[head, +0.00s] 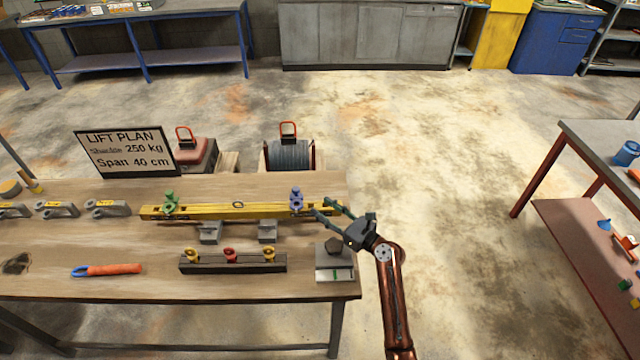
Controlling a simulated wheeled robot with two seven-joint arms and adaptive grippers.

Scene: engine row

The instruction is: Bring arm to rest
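My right gripper (320,206) is at the right end of the yellow beam (230,211), its two green-tipped fingers apart with nothing seen between them. Its copper-coloured arm comes up from the bottom. A purple shackle-like piece (296,200) stands upright on the beam just left of the fingertips; a narrow gap seems to separate them, though contact is hard to judge. A green piece (170,201) stands near the beam's left end. The beam lies over two grey supports (209,232). My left gripper is not in view.
A dark rack (232,264) with yellow and red pieces and a grey block (334,264) sit at the table's front. An orange-handled tool (108,270), several grey shackles (108,208) and a "LIFT PLAN" sign (126,151) are left. Open floor (450,180) lies right.

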